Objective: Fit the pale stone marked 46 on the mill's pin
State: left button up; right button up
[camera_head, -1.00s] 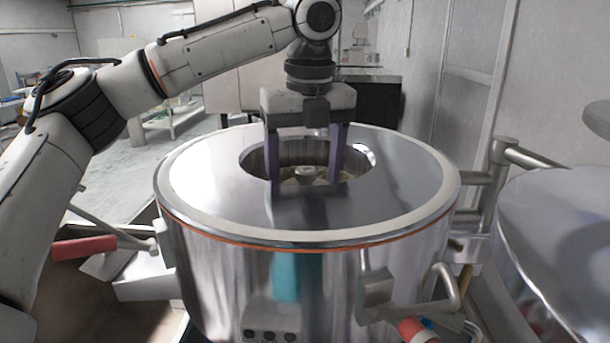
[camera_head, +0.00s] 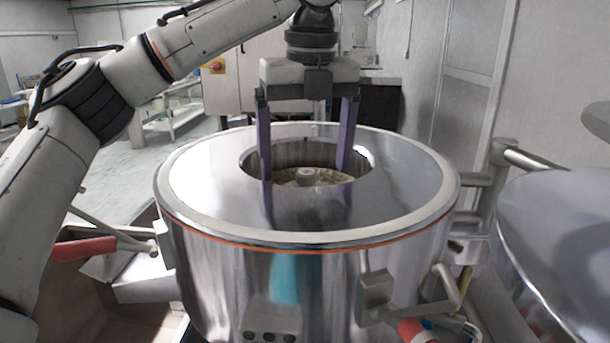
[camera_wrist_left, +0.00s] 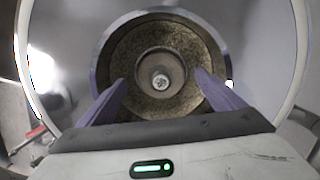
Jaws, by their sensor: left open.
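The mill (camera_head: 215,245) is a large shiny steel drum with a round opening in its top. Inside the opening lies a pale, speckled round stone (camera_head: 320,181), around the central pin (camera_head: 305,174). In the left wrist view the stone (camera_wrist_left: 137,53) shows as a brownish speckled ring around the pin (camera_wrist_left: 160,82). No number is legible on it. My left gripper (camera_head: 305,177) is open and empty, with its purple fingers spread at the opening above the stone. The opening's front rim hides part of the stone in the head view.
A red-handled lever (camera_head: 84,248) sticks out at the mill's left. A latch and handle (camera_head: 375,292) are on its front right. A rounded steel surface (camera_head: 560,230) stands close on the right. The mill's flat top is clear around the opening.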

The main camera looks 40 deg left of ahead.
aim_at(308, 174)
pick_arm(q)
notch_tip(308, 174, up, 8)
jog(key=shift+s+d, duration=0.3)
jog(key=shift+d, duration=0.1)
dwell(0.4)
